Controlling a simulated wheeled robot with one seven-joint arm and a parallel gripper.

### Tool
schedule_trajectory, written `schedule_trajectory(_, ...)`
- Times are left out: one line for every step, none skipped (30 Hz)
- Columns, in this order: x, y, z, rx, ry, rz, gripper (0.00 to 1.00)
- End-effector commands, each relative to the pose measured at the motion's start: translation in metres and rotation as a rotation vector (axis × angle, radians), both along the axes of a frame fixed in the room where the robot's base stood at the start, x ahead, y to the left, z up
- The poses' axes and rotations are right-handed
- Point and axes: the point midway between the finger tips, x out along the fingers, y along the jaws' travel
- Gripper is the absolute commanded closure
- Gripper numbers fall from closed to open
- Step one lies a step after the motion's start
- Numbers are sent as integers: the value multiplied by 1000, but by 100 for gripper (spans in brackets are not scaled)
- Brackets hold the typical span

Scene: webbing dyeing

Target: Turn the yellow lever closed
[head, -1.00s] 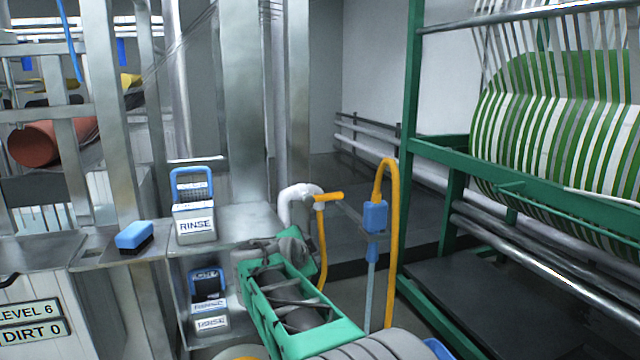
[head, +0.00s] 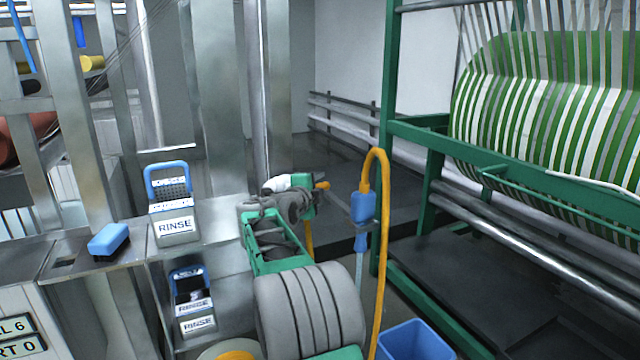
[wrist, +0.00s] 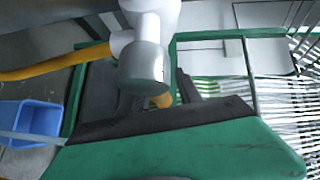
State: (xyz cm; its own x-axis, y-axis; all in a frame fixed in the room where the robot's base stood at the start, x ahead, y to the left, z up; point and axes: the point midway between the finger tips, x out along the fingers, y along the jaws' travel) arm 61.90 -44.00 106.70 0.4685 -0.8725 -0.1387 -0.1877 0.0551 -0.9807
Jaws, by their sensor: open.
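The yellow lever (head: 322,186) shows as a short tip just right of my gripper in the head view. The white pipe (head: 285,182) it sits on is mostly hidden behind my arm. In the wrist view the pipe's grey-white end (wrist: 142,66) covers part of my gripper (wrist: 160,92). Its two dark fingers are apart, and a small orange-yellow piece, likely the lever (wrist: 162,100), shows between them. I cannot tell whether either finger touches it. In the head view my gripper (head: 307,190) is at the pipe, its fingertips not clearly visible.
A yellow hose (head: 384,230) with a blue nozzle (head: 364,205) hangs right of my arm. A blue bin (head: 413,342) stands below. RINSE caddies (head: 174,222) and a blue sponge (head: 108,240) are on the left. The green machine frame (head: 387,140) stands right.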

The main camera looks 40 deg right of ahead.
Motion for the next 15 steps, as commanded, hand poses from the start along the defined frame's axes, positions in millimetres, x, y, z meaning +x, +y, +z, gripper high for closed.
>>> schedule_trajectory(1, -5, 0, 1, 1, -1, 59)
schedule_trajectory(2, -6, -1, 1, 1, -1, 59)
schedule_trajectory(3, -8, -1, 0, 0, -1, 59)
schedule_trajectory(3, -8, -1, 0, -1, -1, 59)
schedule_trajectory(3, -8, -1, 0, -1, -1, 59)
schedule_trajectory(3, -8, -1, 0, -1, -1, 59)
schedule_trajectory(3, -8, -1, 0, -1, -1, 59)
schedule_trajectory(3, -9, -1, 0, -1, -1, 59)
schedule_trajectory(2, -9, -1, 0, -1, -3, 59)
schedule_trajectory(2, -9, -1, 0, -1, -3, 60)
schedule_trajectory(2, -9, -1, 0, -1, -3, 63)
schedule_trajectory(2, -9, -1, 0, -1, -3, 66)
schedule_trajectory(2, -9, -1, 0, -1, -3, 68)
schedule_trajectory(2, -9, -1, 0, -1, -3, 71)
schedule_trajectory(2, -9, -1, 0, -1, -3, 74)
